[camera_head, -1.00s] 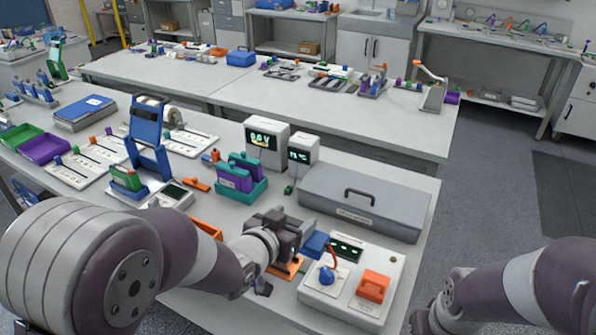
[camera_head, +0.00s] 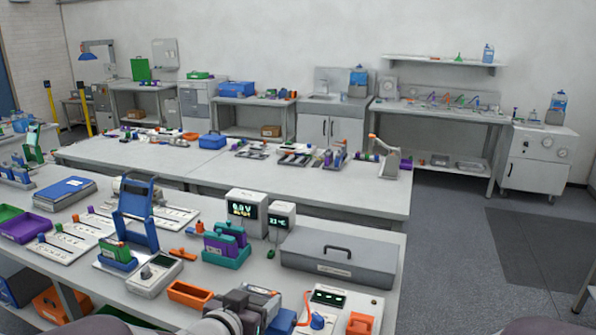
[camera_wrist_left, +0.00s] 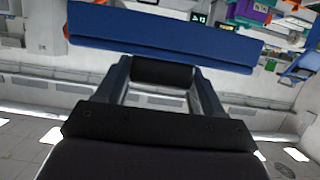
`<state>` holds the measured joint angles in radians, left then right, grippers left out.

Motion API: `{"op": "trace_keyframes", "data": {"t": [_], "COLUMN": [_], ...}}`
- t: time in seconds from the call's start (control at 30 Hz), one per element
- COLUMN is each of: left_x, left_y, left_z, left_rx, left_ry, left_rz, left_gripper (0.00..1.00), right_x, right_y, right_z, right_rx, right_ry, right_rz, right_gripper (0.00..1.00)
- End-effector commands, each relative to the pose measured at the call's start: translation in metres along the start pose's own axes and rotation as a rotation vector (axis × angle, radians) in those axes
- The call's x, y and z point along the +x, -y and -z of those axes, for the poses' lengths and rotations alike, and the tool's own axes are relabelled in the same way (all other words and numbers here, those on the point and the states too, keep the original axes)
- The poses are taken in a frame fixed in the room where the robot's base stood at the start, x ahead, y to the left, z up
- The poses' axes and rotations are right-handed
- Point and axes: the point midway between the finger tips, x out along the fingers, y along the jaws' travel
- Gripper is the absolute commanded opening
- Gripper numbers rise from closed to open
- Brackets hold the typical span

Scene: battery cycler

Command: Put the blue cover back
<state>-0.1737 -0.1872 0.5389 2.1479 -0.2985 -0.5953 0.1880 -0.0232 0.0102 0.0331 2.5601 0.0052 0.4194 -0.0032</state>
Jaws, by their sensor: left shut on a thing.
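My left gripper (camera_head: 262,305) is at the bottom of the head view, partly cut off, just left of a white device box (camera_head: 338,308). It is shut on the blue cover (camera_head: 284,322), whose small visible part shows beside the fingers. In the left wrist view the cover (camera_wrist_left: 165,36) is a long blue bar across the fingertips, slightly tilted. The white box carries a dark display strip (camera_head: 328,298), a blue knob (camera_head: 317,320) and an orange block (camera_head: 360,323). I cannot tell whether the cover touches the box. My right gripper is out of view.
A grey lidded case (camera_head: 338,262) stands behind the box. Two display units (camera_head: 247,213), a teal rack (camera_head: 227,247) and an orange tray (camera_head: 190,293) stand to the left and behind. A blue stand (camera_head: 137,215) is farther left. Floor is clear at right.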

Motion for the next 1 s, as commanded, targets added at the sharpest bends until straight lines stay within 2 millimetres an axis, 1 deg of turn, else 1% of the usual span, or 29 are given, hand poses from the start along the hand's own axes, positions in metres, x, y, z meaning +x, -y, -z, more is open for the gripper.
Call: {"op": "trace_keyframes", "data": {"t": [0.03,0.07,0.17,0.27,0.37,0.47,0.57,0.6,0.67,0.7,0.8,0.9,1.0], "left_x": [0.002,0.005,0.015,0.024,0.032,0.036,0.038,0.038,0.037,0.035,0.030,0.025,0.022], "left_y": [0.002,0.005,0.016,0.029,0.043,0.056,0.068,0.072,0.078,0.082,0.086,0.087,0.087], "left_z": [0.008,0.007,-0.005,-0.027,-0.054,-0.087,-0.127,-0.145,-0.173,-0.192,-0.234,-0.262,-0.274], "left_rx": [-0.002,-0.006,-0.021,-0.036,-0.051,-0.066,-0.083,-0.088,-0.097,-0.103,-0.112,-0.117,-0.119], "left_ry": [-0.003,0.001,0.007,0.009,0.009,0.011,0.013,0.015,0.016,0.017,0.014,0.008,0.001], "left_rz": [0.005,0.015,0.049,0.091,0.133,0.177,0.221,0.237,0.263,0.278,0.304,0.318,0.325], "left_gripper": [0.33,0.33,0.33,0.33,0.33,0.33,0.33,0.33,0.33,0.33,0.33,0.33,0.33], "right_x": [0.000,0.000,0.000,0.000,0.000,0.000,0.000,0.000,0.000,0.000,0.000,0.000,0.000], "right_y": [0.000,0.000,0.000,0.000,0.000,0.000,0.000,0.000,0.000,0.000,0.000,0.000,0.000], "right_z": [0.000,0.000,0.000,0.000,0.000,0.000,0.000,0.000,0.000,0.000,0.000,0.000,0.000], "right_rx": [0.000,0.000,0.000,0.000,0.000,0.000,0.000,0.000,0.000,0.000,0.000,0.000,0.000], "right_ry": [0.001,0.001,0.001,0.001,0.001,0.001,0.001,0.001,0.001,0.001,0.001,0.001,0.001], "right_rz": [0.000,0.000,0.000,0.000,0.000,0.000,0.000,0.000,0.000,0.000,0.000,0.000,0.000], "right_gripper": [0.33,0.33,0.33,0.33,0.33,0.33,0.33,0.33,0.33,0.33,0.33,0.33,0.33]}}
